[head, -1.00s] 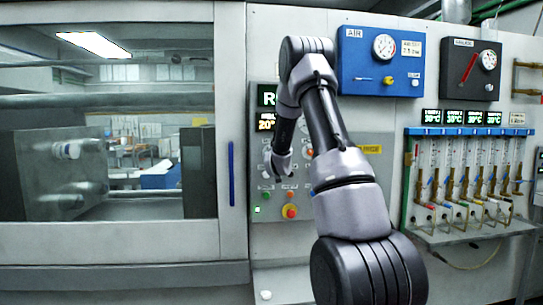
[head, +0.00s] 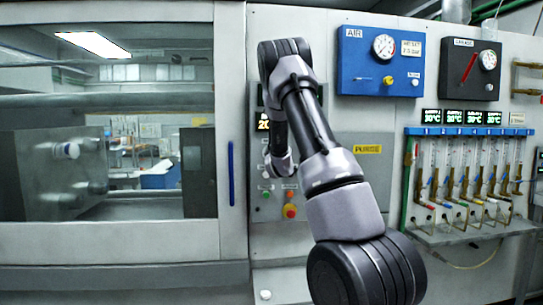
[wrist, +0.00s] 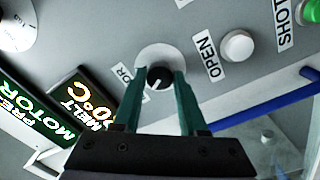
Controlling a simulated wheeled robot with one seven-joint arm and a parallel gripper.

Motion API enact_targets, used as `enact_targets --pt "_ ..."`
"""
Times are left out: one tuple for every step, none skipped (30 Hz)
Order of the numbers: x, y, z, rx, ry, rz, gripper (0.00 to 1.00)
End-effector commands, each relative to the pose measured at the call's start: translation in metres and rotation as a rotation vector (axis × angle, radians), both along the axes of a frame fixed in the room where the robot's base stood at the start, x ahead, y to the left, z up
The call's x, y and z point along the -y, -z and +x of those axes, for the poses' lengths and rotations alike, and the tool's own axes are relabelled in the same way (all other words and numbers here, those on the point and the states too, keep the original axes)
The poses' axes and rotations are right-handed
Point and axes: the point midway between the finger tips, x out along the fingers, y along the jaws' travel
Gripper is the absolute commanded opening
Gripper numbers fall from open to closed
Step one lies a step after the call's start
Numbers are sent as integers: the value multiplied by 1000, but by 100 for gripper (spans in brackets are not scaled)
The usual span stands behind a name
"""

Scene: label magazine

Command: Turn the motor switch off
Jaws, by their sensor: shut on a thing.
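The motor switch is a black round knob (wrist: 158,77) on a pale round plate in the wrist view. Its label is partly covered, with only "OR" readable. A light mark on the knob points toward the lower left of the picture. My gripper (wrist: 161,84) has its two green fingers on either side of the knob and is shut on it. In the head view my arm covers the knob and my fingers, in front of the grey control panel (head: 330,205).
A white button labelled OPEN (wrist: 238,45) and a green button (wrist: 311,10) sit close beside the knob. A lit display (wrist: 85,105) is near my fingers. A red stop button (head: 290,211) is lower on the panel. A blue door handle (head: 231,173) is to the left.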

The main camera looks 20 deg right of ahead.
Motion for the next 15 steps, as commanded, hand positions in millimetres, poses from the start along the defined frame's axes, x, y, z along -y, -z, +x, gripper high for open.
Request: enact_targets --pt "-1 1 0 -10 0 -27 0" --pt "0 1 0 -15 0 -45 0" --pt "0 1 0 -20 0 -63 0" --pt "0 1 0 -24 0 -77 0" --pt "0 1 0 -28 0 -91 0" --pt "0 1 0 -32 0 -105 0" --pt "0 1 0 -36 0 -117 0" --pt "0 1 0 -38 0 -125 0" --pt "0 1 0 -41 0 -136 0" --pt "0 1 0 -43 0 -143 0" --pt "0 1 0 -45 0 -149 0" --pt "0 1 0 -47 -1 -156 0" --pt "0 1 0 -48 -1 -160 0" --pt "0 1 0 -50 -1 -164 0" --pt "0 1 0 -50 -1 -167 0"
